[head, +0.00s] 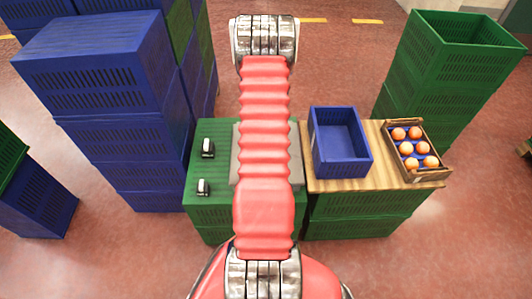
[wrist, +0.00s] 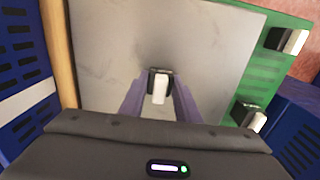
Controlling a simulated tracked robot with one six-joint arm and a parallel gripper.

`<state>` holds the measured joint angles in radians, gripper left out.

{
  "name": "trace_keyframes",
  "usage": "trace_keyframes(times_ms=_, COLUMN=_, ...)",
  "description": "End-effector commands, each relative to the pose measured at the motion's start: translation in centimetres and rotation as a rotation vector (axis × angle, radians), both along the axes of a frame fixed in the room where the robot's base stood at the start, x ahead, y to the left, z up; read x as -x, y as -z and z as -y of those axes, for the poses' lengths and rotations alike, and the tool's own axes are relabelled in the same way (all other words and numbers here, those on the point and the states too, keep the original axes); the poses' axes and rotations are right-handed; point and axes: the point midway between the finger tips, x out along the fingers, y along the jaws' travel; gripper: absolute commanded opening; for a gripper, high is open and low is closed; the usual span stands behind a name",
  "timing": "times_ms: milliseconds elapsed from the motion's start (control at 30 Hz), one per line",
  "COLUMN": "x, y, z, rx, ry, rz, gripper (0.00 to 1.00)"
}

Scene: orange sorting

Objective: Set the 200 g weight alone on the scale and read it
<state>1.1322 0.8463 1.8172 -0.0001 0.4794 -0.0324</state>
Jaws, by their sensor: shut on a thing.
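My gripper (wrist: 160,79) shows in the wrist view, its two purple fingers shut on a small black and white weight (wrist: 160,87). No mass mark is legible on it, and I cannot tell whether it touches the plate beneath. The scale's grey plate (wrist: 110,45) fills the middle of the wrist view; in the head view only its edge (head: 236,155) shows beside my arm. No readout is visible. Two other black and white weights stand off the plate, on the green crate: one (head: 208,148) farther back, one (head: 203,187) nearer. My arm hides the gripper in the head view.
The scale stands on a green crate (head: 205,215). Right of it, a wooden board (head: 375,140) bears an empty blue crate (head: 342,168) and a box of oranges (head: 437,171). Tall blue crates (head: 100,70) stand close on the left, green ones (head: 430,85) at the back right.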

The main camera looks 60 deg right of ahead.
Motion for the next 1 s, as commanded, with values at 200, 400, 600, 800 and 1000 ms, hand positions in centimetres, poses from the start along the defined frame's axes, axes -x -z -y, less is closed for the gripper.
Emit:
trace_keyframes(times_ms=200, x=-0.03, y=0.54, z=0.08, rx=0.002, ry=0.0, rz=0.001, gripper=0.02)
trace_keyframes(times_ms=400, x=-0.02, y=0.68, z=0.06, rx=0.002, ry=0.0, rz=0.001, gripper=0.02)
trace_keyframes(times_ms=600, x=-0.01, y=0.73, z=0.05, rx=0.002, ry=0.0, rz=0.001, gripper=0.41)
trace_keyframes(times_ms=800, x=-0.01, y=0.73, z=0.04, rx=0.001, ry=0.0, rz=0.0, gripper=0.48)
trace_keyframes(times_ms=1000, x=-0.01, y=0.62, z=0.05, rx=0.002, ry=0.0, rz=0.001, gripper=0.48)
